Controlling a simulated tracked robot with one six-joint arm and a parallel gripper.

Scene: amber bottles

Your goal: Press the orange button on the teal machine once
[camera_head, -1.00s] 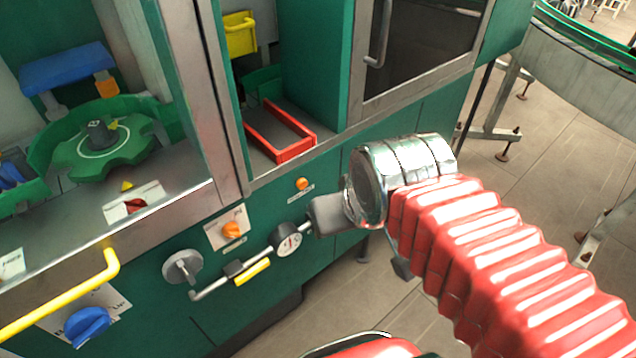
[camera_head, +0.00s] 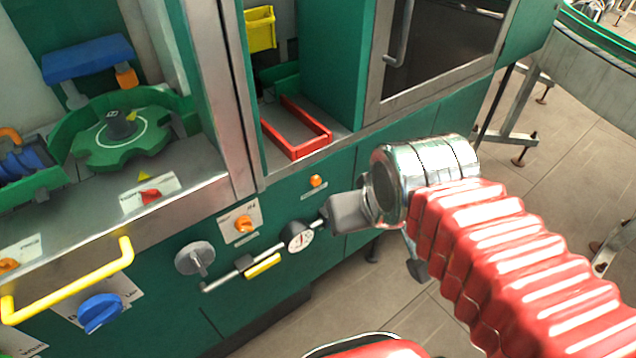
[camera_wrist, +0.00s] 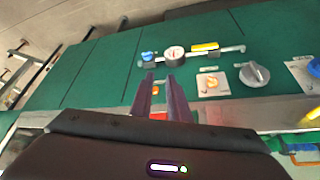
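The teal machine (camera_head: 330,245) fills the left and middle of the head view. The small round orange button (camera_head: 316,181) sits on its front panel below the red-framed tray, with a small label under it. My gripper (camera_head: 326,212) is just right of and below the button in the head view, and its fingertips are hard to make out there. In the wrist view my gripper (camera_wrist: 160,78) shows two dark fingers with a gap between them, open and empty. The orange button (camera_wrist: 155,90) shows between the fingers in that view. I cannot tell whether they touch it.
An orange knob (camera_head: 243,223) on a white plate, a grey knob (camera_head: 195,258), a round gauge (camera_head: 299,236) on a pipe and a yellow handle (camera_head: 262,266) are close by on the panel. A yellow rail (camera_head: 70,285) sticks out at left.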

